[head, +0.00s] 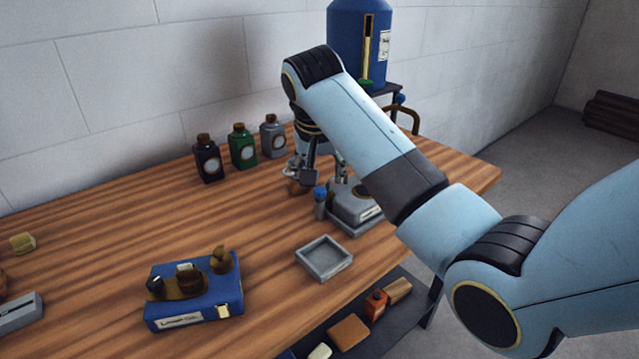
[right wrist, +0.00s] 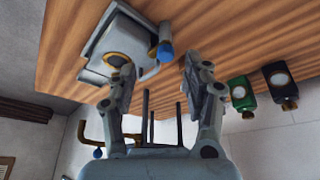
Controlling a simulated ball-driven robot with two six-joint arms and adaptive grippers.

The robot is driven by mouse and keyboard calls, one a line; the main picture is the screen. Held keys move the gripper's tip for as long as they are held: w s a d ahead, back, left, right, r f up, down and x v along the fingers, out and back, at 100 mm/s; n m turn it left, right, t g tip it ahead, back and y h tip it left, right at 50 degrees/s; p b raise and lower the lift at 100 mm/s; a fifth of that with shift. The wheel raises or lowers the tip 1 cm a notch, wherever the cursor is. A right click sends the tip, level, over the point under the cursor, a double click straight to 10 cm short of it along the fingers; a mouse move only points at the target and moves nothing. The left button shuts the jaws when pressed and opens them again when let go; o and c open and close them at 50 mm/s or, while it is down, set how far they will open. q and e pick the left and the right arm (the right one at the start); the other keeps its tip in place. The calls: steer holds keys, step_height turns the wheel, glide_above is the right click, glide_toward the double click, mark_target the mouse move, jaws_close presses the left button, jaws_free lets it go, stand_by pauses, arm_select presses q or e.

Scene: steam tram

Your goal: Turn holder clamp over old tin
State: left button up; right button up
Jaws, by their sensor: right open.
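A grey tin with a pale label (head: 354,203), which looks like the old tin, sits in a grey holder (head: 364,226) at the table's right side. A small post with a blue top (head: 320,197) stands at the holder's left edge and appears to be the clamp. My right gripper (head: 320,176) is open just behind and above them, partly hidden by its own arm. In the right wrist view, the tin (right wrist: 135,40) and blue top (right wrist: 165,51) lie beyond the open right gripper (right wrist: 157,78), with the left-hand finger overlapping the tin. My left gripper is not in view.
An empty grey tray (head: 324,258) sits in front of the holder. Several bottles (head: 243,147) stand along the wall, and a large blue tank (head: 358,40) is behind. The table's middle is clear.

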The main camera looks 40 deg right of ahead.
mark_target(320, 189)
steer(key=shift+m, duration=0.4)
steer(key=w+d+f, duration=0.1)
steer(key=f, duration=0.1)
steer(key=w+d+f, duration=0.1)
steer(key=w+f, duration=0.1)
steer(key=f, duration=0.1)
steer(key=w+d+f, duration=0.1)
steer(key=w+f, duration=0.1)
steer(key=shift+d+f, duration=0.1)
steer(key=shift+f, duration=0.1)
steer(key=shift+c, duration=0.3)
jaws_close()
steer(key=shift+s+r+n+p, duration=0.15)
steer(key=shift+n+p, duration=0.25)
steer(key=shift+p, duration=0.45)
steer(key=shift+o, duration=0.3)
jaws_free()
steer(key=v, duration=1.1)
steer(key=shift+s+r, duration=0.15)
steer(key=shift+r, duration=0.2)
